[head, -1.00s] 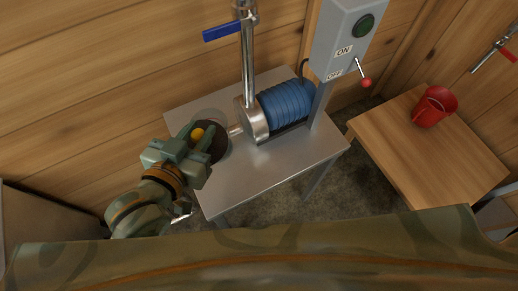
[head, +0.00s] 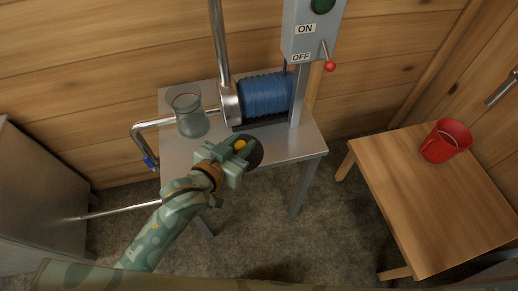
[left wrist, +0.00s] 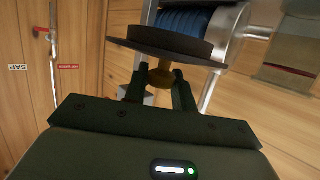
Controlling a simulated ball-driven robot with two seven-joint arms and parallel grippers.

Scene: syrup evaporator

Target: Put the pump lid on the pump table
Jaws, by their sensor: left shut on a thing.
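My left gripper (head: 239,151) is shut on the knob, and the lid shows over the front part of the metal pump table (head: 292,143). I cannot tell whether the lid touches the tabletop. In the left wrist view the lid (left wrist: 165,43) spans beyond my left fingers (left wrist: 161,88), with the knob (left wrist: 160,77) between them. The open clear pump pot (head: 188,112) stands at the left of the table. My right gripper is not in view.
A blue ribbed motor (head: 265,95) and a grey switch box (head: 312,30) with a red-tipped lever stand at the table's back. A bent metal pipe (head: 150,127) runs at the left. A wooden table (head: 430,205) with a red mug (head: 446,141) is at right.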

